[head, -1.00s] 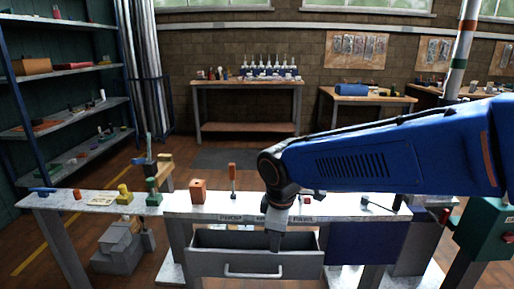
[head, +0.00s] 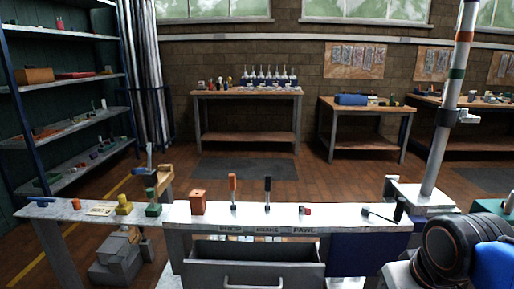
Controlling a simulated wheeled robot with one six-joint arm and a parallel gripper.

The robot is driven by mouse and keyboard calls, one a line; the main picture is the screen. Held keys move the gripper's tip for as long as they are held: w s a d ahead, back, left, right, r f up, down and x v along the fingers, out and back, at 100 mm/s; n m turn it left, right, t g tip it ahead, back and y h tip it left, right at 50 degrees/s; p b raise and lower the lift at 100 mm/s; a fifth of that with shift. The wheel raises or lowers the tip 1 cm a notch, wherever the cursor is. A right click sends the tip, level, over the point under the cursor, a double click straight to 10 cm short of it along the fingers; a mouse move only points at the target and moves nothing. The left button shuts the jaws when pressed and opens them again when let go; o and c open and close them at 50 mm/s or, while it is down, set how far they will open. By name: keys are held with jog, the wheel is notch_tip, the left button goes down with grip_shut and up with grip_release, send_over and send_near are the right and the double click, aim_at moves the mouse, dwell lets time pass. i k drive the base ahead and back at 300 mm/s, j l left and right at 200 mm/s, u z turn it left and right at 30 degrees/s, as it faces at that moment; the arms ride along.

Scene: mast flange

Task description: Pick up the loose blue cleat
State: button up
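A small blue piece (head: 40,201), long and low, lies at the far left end of the pale bench top; it looks like the blue cleat, but it is too small to make out its shape fully. Nothing touches it. My gripper is out of view; only part of my blue and black arm shows at the lower right corner, far from the blue piece. Whether the gripper holds anything is hidden.
An orange block (head: 76,203), a yellow piece (head: 124,207) and a green piece (head: 153,209) stand right of it. A grey drawer (head: 253,268) is open under the bench (head: 335,217). A striped mast (head: 448,115) rises at the right.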

aim_at(41, 202)
jog(key=u, duration=1.7)
jog(key=i+l+u, duration=0.15)
jog(key=i, duration=0.35)
jog(key=i+l+u, duration=0.1)
jog(key=i, duration=0.4)
jog(key=i+l+u, duration=0.15)
jog(key=i, duration=0.35)
